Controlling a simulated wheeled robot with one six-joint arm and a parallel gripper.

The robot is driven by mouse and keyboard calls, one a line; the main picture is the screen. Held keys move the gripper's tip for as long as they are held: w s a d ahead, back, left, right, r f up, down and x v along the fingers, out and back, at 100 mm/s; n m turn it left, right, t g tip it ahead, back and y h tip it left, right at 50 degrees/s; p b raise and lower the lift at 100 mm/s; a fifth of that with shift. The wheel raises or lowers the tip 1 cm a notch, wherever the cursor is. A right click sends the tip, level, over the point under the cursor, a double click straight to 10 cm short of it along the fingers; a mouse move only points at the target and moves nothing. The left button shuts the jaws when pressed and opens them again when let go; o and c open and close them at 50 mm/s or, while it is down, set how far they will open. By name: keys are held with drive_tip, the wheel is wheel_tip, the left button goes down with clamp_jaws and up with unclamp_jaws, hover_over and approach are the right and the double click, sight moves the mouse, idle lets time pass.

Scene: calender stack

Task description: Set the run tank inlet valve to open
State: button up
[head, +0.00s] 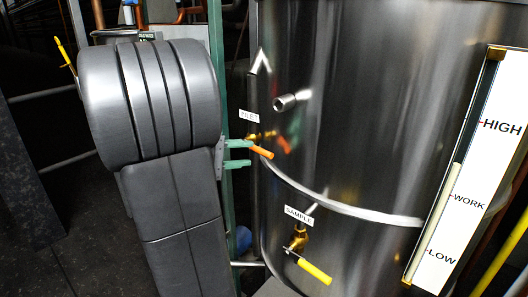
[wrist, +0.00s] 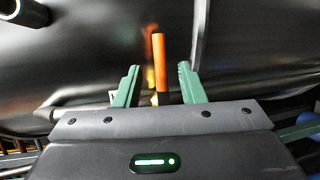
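The steel tank (head: 350,120) fills the middle of the head view. Its inlet valve has an orange lever (head: 260,152) below a small tag reading INLET (head: 249,116), partly cut by glare. In the wrist view the orange lever (wrist: 159,62) stands between the two green fingers of my gripper (wrist: 159,84). The fingers are apart, with a gap on each side of the lever. In the head view my gripper (head: 238,154) is at the lever's left end. The valve body is mostly hidden in the wrist view.
A sample valve with a yellow lever (head: 314,271) sits lower on the tank under a SAMPLE tag (head: 299,215). A level gauge (head: 468,180) marked HIGH, WORK and LOW stands at the right. A short pipe stub (head: 285,103) sticks out above the inlet valve.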

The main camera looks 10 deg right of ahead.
sight(260, 153)
drive_tip(key=x, duration=0.6)
drive_tip(key=shift+d+p, duration=0.2)
drive_tip(key=shift+p, duration=0.1)
clamp_jaws()
